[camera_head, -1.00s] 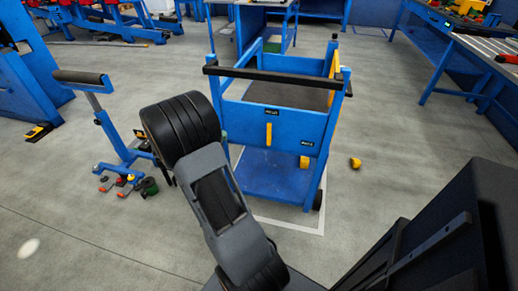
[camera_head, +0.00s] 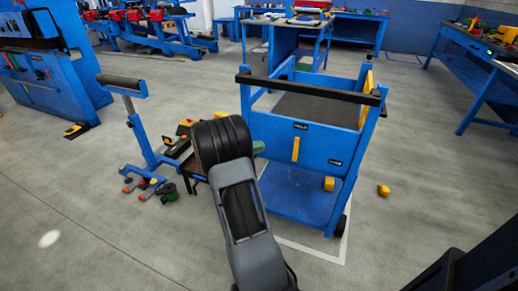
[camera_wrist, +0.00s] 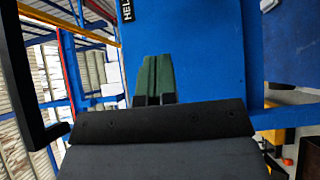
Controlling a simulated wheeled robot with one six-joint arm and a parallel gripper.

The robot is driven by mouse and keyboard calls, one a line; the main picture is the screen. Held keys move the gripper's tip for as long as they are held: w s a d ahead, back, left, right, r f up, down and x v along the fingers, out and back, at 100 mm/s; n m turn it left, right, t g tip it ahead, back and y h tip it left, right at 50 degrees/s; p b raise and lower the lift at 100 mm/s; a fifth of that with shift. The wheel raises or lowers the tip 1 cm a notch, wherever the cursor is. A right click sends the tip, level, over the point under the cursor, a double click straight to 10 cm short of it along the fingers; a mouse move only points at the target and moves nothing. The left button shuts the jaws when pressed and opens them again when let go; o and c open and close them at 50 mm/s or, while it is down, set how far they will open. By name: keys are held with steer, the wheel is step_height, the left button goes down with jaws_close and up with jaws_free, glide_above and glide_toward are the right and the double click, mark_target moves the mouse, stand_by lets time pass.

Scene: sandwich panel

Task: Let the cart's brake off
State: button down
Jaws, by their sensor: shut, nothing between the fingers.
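The blue cart (camera_head: 270,127) stands right of centre in the head view, with a black push bar (camera_head: 310,84) across its near top. An upright yellow lever (camera_head: 295,149) is on its near panel, between two small dark labels. The upper label (camera_head: 300,126) shows partly in the wrist view (camera_wrist: 127,10), reading "HEL". My gripper's green fingertips (camera_head: 258,147) are at the panel's left edge, left of the lever. In the wrist view the fingers (camera_wrist: 157,78) are together and empty, before the blue panel. Whether they touch it I cannot tell. The lever is not clearly visible there.
A blue roller stand (camera_head: 140,125) and small floor items stand left of my arm. Workbenches line the back and right. The floor in front is mostly clear.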

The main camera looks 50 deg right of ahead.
mark_target(297, 147)
steer(key=shift+s+d+b, duration=0.7)
steer(key=shift+s+d, duration=2.8)
steer(key=shift+d, duration=0.15)
